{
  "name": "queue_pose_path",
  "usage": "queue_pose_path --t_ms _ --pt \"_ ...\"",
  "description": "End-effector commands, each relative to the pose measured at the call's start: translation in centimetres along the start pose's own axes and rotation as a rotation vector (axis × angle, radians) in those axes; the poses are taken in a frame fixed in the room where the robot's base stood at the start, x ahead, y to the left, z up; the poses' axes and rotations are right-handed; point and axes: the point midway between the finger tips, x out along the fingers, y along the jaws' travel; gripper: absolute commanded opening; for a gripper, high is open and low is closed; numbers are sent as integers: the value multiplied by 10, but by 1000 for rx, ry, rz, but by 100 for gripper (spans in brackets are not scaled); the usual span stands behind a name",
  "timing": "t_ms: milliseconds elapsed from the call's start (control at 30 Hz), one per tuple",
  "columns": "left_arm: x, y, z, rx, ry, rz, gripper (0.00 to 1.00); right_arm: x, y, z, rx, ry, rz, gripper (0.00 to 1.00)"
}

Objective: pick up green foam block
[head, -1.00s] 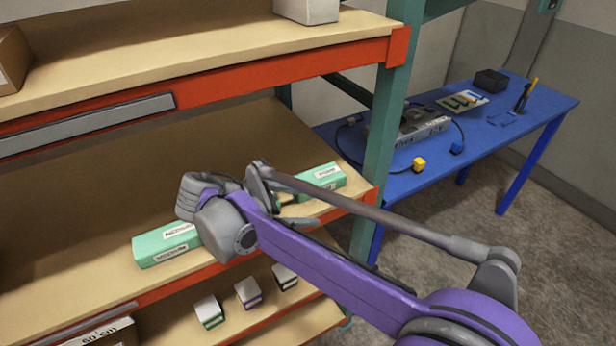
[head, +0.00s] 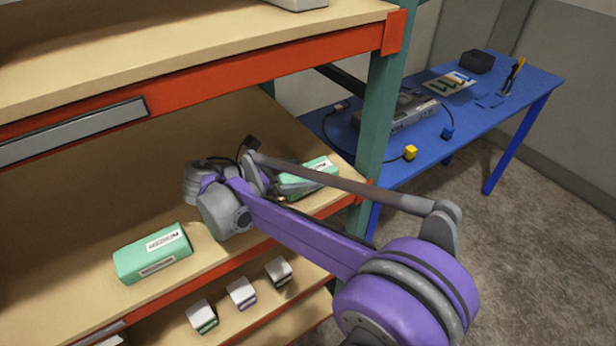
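Two green blocks lie on the middle shelf. The left green block (head: 153,255), labelled "MEDIUM", lies near the shelf's front edge, with nothing touching it. The right green block (head: 316,172) lies near the shelf's right end and is partly hidden by my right arm. My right gripper (head: 288,184) is at the left end of this right block, with a grey finger in front of or against it. The arm link hides much of the gripper, so its opening and any contact are unclear. My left gripper is out of view.
A green upright (head: 378,130) stands right of the blocks. The orange-edged upper shelf (head: 230,75) is overhead. Several small white boxes, one of them here (head: 241,293), sit on the shelf below. A blue table (head: 480,140) with electronics and a yellow cube (head: 410,152) stands at right.

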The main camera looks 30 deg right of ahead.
Motion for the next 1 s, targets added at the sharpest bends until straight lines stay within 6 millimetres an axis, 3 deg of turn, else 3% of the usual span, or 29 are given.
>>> queue_pose_path --t_ms 133,367,767,1000 --pt "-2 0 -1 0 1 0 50 22 0 0 1 0 -2 100" --pt "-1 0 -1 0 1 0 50 25 0 0 0 0 1 100" --pt "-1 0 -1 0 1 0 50 25 0 0 0 1 1 32" --pt "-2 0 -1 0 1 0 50 24 0 1 0 1 1 30"
